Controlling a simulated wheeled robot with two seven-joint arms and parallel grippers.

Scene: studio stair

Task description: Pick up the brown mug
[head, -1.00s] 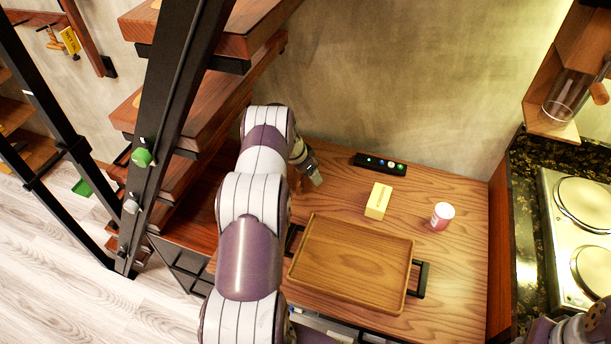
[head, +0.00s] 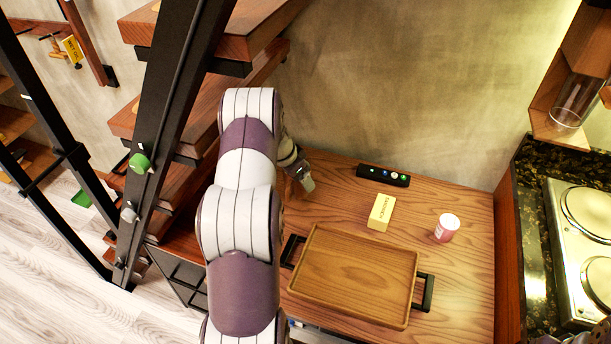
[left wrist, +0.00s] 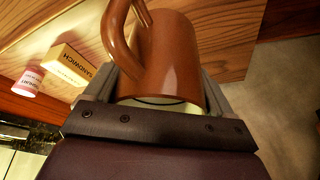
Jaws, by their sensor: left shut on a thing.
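The brown mug (left wrist: 178,55) fills the middle of the left wrist view, with its looped handle toward the upper left. My left gripper (left wrist: 160,88) is shut on it, one finger on either side of the body. In the head view only a grey part of my left gripper (head: 304,180) shows past the arm, near the back left of the wooden counter. The mug is hidden behind my arm there. I cannot tell whether the mug touches the counter.
A wooden tray (head: 318,283) with black handles lies on the counter (head: 462,275). Behind it are a yellow sandwich box (head: 381,213), a pink-and-white tub (head: 446,228) and a black strip with coloured buttons (head: 383,176). Stair treads (head: 205,85) rise at the left. A hob (head: 585,230) is at the right.

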